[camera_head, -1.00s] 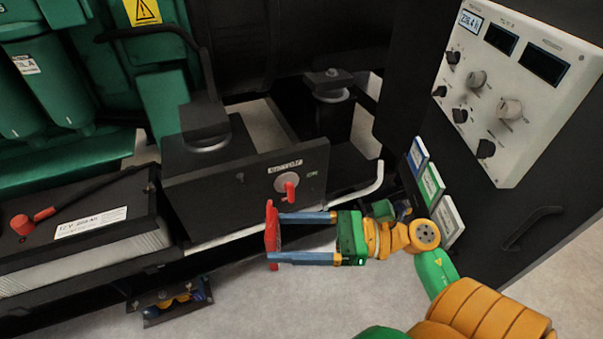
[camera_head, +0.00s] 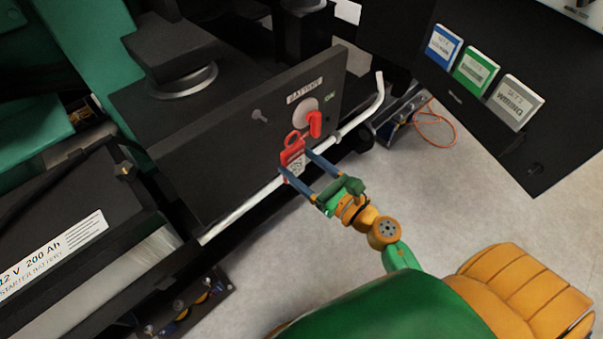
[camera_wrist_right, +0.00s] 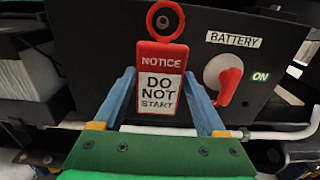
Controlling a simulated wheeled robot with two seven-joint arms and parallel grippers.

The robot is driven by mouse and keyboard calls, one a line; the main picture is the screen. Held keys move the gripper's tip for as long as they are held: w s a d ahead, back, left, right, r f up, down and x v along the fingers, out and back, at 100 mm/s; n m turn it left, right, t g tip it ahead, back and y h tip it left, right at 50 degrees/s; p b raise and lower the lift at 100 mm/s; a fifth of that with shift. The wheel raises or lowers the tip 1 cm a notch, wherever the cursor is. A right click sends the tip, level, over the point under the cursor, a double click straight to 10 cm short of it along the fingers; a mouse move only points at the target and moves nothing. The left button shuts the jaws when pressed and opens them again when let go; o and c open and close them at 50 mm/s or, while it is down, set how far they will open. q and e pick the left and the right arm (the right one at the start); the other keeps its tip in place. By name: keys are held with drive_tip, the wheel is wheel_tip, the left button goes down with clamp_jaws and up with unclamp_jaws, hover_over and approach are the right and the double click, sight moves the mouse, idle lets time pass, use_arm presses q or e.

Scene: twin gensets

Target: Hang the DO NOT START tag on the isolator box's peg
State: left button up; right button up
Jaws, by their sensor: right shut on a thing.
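The red DO NOT START tag (camera_head: 293,158), with a white lower panel and a ring at its top, is held upright by my right gripper (camera_head: 295,162). In the right wrist view the tag (camera_wrist_right: 161,78) faces me between the blue fingers (camera_wrist_right: 160,95). The black isolator box (camera_head: 215,160) stands behind it, with a BATTERY label and a red switch handle (camera_head: 315,124). The grey peg (camera_head: 259,115) sticks out of its face, up and left of the tag and apart from it. In the wrist view a small round spot shows inside the ring. My left gripper is out of view.
A pale bent rail (camera_head: 250,207) runs along below the box. A battery (camera_head: 70,250) stands at the left. A dark panel with blue, green and grey signs (camera_head: 475,70) is at the upper right.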

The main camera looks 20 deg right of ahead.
drive_tip(key=shift+w+r, duration=0.15)
drive_tip(key=shift+w, duration=0.1)
drive_tip(key=shift+w+a, duration=0.15)
drive_tip(key=shift+w, duration=0.2)
drive_tip(key=shift+f+x, duration=0.2)
drive_tip(key=shift+x, duration=3.35)
drive_tip(key=shift+w+a+f+b, duration=0.25)
drive_tip(key=shift+w+f+b, duration=0.35)
drive_tip(key=shift+f, duration=0.1)
